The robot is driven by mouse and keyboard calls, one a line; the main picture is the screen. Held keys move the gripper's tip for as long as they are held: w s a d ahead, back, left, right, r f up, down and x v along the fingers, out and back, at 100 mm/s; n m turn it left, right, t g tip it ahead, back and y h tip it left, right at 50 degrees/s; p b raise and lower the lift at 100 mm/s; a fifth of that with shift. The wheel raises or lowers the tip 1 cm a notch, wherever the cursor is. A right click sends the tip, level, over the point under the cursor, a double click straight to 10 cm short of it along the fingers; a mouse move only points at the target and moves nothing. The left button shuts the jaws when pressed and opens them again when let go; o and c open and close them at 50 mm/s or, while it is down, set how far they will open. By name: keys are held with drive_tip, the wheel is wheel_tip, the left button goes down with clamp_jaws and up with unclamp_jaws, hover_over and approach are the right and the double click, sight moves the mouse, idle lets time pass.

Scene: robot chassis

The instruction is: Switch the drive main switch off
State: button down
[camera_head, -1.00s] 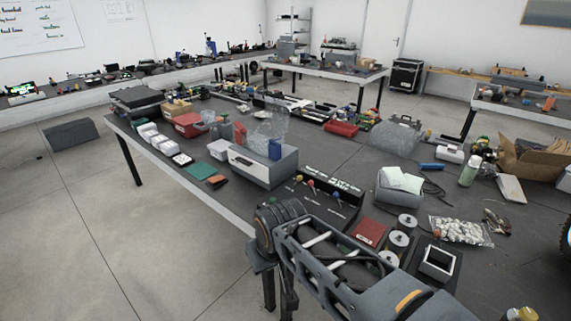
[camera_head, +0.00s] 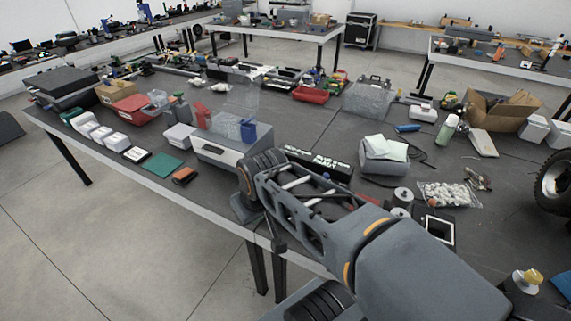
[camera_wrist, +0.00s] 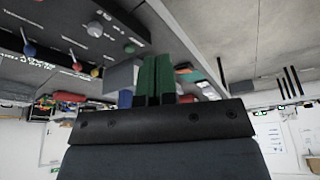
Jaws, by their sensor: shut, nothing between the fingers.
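The control panel (camera_wrist: 62,42) fills the upper left of the wrist view, upside down, with several ball-topped levers. My gripper (camera_wrist: 156,62) has green fingers, shut and empty, to the right of the panel in the wrist view, apart from the knobs.
A grey-white box (camera_head: 218,150) with a blue piece stands left of the panel. A grey device with papers (camera_head: 385,155) stands to its right. A bag of white pieces (camera_head: 448,194) lies farther right. The bench's front edge (camera_head: 150,185) runs below, with open floor beyond.

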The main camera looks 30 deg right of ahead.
drive_tip(key=w+d+f+n+t+b, duration=0.1)
drive_tip(key=w+d+n+b, duration=0.2)
drive_tip(key=d, duration=0.5)
drive_tip(key=w+d+f+n+t+y+b, duration=0.1)
drive_tip(key=w+d+n+b, duration=0.3)
drive_tip(key=d, duration=0.4)
drive_tip(key=w+d+f+n+y+b, duration=0.1)
drive_tip(key=w+d+f+n+b, duration=0.2)
drive_tip(key=w+d+n, duration=0.2)
drive_tip(key=w+d, duration=0.1)
drive_tip(key=d, duration=0.2)
drive_tip(key=shift+w+d+f+t, duration=0.25)
drive_tip(key=shift+w+d+t, duration=0.15)
drive_tip(key=x, duration=1)
drive_tip(key=w, duration=0.1)
drive_tip(key=w+d+p, duration=0.1)
drive_tip(key=shift+w+f, duration=0.1)
drive_tip(key=shift+w, duration=0.25)
drive_tip(key=shift+w+d, duration=0.2)
drive_tip(key=shift+w, duration=0.35)
